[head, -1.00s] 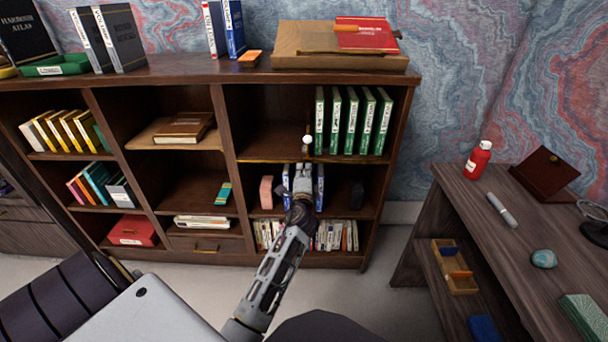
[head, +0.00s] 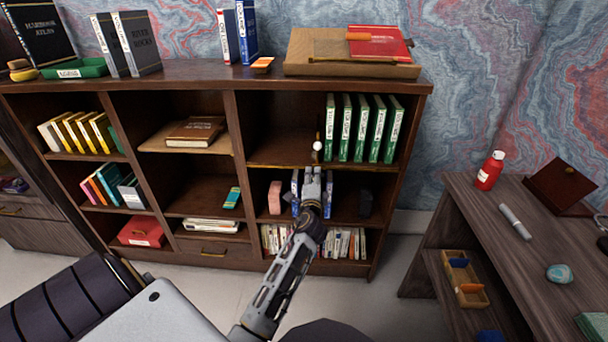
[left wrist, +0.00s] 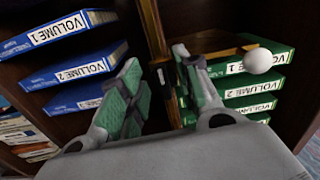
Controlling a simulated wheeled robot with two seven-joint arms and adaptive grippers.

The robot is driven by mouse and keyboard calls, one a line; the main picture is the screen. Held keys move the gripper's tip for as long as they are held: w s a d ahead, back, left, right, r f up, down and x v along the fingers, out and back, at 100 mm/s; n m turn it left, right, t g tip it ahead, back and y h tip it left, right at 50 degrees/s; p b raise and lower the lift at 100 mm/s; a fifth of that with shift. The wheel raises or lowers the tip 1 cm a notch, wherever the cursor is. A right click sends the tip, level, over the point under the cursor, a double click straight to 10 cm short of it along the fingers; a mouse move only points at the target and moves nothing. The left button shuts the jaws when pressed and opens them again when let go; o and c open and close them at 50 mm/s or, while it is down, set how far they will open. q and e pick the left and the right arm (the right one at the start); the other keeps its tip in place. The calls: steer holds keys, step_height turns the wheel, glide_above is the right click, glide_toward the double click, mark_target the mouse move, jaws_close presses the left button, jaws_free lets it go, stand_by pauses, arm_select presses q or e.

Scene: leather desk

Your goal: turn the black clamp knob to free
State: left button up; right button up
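My left gripper (head: 313,172) is raised in front of the bookcase, just below a white ball (head: 317,146) at the edge of the upper right shelf. In the left wrist view its two green-padded fingers (left wrist: 163,92) are apart with nothing clearly held between them. A vertical brass post (left wrist: 153,30) stands beyond the gap. The white ball (left wrist: 258,61) sits at the right, near a brass bar. I cannot make out the black clamp knob clearly; dark parts near the post are partly hidden by the right-hand finger. My right gripper is not in view.
Green volumes (head: 360,128) stand on the shelf above right. A pink block (head: 274,197) and a dark block (head: 365,203) flank the arm. A desk (head: 485,225) stands at right.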

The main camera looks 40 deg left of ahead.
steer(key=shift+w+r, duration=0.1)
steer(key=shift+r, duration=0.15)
